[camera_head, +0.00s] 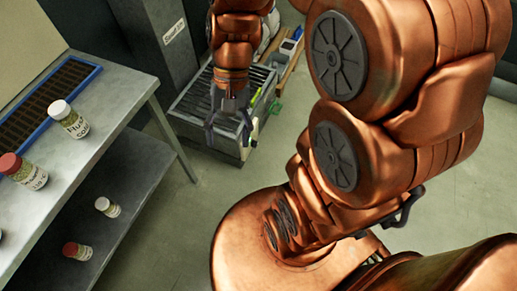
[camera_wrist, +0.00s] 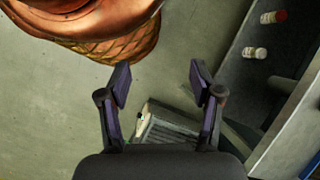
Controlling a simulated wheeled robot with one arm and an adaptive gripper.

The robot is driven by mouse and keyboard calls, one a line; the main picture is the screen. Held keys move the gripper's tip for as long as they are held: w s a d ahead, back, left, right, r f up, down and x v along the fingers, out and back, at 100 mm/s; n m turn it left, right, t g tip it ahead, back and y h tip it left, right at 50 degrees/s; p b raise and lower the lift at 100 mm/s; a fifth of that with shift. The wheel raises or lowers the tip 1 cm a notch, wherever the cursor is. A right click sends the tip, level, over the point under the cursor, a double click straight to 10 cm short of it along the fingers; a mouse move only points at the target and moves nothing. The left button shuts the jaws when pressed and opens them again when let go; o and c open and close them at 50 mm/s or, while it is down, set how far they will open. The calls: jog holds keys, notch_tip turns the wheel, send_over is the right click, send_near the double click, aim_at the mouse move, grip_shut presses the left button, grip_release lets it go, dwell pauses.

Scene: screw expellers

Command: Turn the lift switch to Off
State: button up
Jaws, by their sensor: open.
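I cannot make out a lift switch for certain in either view. A grey machine (camera_head: 190,101) with a slatted top stands on the floor near a dark column in the head view. It also shows between and below my fingers in the wrist view (camera_wrist: 172,129), with a small green and dark detail at its left corner, too small to identify. My gripper (camera_head: 228,130) hangs over the machine's near end in the head view. In the wrist view my gripper (camera_wrist: 160,85) is open with nothing between its fingers. The gripper hides part of the machine.
A metal table (camera_head: 108,122) stands at left, with a blue-rimmed tray (camera_head: 88,72) and labelled jars (camera_head: 69,119). Its lower shelf (camera_head: 128,180) holds two more jars (camera_head: 107,207). The dark column (camera_head: 153,48) bears a label. Floor (camera_head: 180,235) between table and my base is clear.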

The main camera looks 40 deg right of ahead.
jog(key=w+f+m+y+b, duration=0.3)
jog(key=w+f+m+b, duration=0.15)
jog(key=w+f, duration=0.35)
jog(key=m+t+y+b, duration=0.7)
jog(key=m+t+b, duration=0.4)
jog(key=m+b, duration=1.05)
send_over(255, 144)
jog(key=s+a+b, duration=0.2)
jog(key=s+a, duration=0.2)
notch_tip(255, 144, down, 45)
jog(key=n, duration=0.2)
jog(key=s+d+f+m+t+h+b, duration=0.2)
jog(key=d+f+m+t+b, duration=0.25)
jog(key=f, duration=0.55)
jog(key=s+d+f+m+t+h+b, duration=0.1)
jog(key=d+f+m+t+b, duration=0.25)
jog(key=d+f, duration=0.45)
jog(key=w+a+f+g+b, duration=0.1)
jog(key=w+a+b, duration=0.1)
jog(key=w+a, duration=0.4)
jog(key=shift+a+f+b, duration=0.15)
jog(key=shift+a+b, duration=0.15)
jog(key=shift+a, duration=0.25)
